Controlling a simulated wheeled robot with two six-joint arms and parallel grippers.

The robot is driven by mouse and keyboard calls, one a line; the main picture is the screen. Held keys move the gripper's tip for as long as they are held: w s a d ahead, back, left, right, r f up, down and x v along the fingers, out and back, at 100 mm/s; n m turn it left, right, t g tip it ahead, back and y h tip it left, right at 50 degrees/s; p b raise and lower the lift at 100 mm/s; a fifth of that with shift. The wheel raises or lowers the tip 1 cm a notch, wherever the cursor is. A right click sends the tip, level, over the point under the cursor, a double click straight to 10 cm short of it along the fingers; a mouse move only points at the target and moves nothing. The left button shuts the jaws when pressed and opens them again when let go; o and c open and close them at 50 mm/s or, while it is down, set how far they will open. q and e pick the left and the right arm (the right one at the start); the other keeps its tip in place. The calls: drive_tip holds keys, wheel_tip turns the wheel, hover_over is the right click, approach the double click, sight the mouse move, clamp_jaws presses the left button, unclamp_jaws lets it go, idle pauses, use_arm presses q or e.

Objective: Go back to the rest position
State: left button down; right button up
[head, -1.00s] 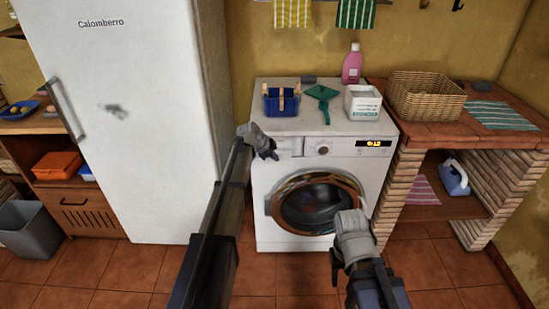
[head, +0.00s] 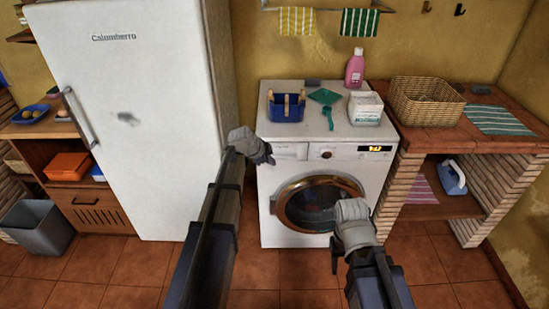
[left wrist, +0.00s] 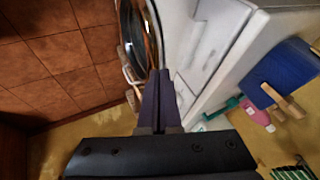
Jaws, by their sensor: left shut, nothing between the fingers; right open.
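My left gripper (head: 265,154) is shut and empty, in front of the upper left of the white washing machine (head: 275,215). In the left wrist view its dark fingers (left wrist: 162,95) are together, with the machine's front and round door (left wrist: 150,40) beyond them. My right gripper (head: 337,255) is open and empty, low in front of the machine, near the lower right of the round door (head: 318,207). Its hand covers part of the door's rim, and its fingers are small and partly hidden. The door looks shut.
A white fridge (head: 140,130) stands left of the machine. A brick counter (head: 440,135) with a wicker basket (head: 425,100) stands right. A blue basket (head: 286,108), white box (head: 365,108) and pink bottle (head: 354,68) stand on the machine. A grey bin (head: 38,228) is far left.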

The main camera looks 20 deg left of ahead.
use_arm(q)
drive_tip(key=s+d+r+n+g+p, duration=0.1)
drive_tip(key=s+d+n+g+p, duration=0.3)
drive_tip(key=s+d, duration=1.1)
drive_tip(key=s+d+r+n+g+y+p, duration=0.1)
drive_tip(key=s+n+y, duration=0.1)
drive_tip(key=s, duration=0.6)
drive_tip(key=s+d+r+n+g+y+p, duration=0.1)
drive_tip(key=s+d+n+g+y+p, duration=0.1)
drive_tip(key=s, duration=0.6)
drive_tip(key=shift+s+n, duration=0.25)
drive_tip(key=shift+n, duration=0.65)
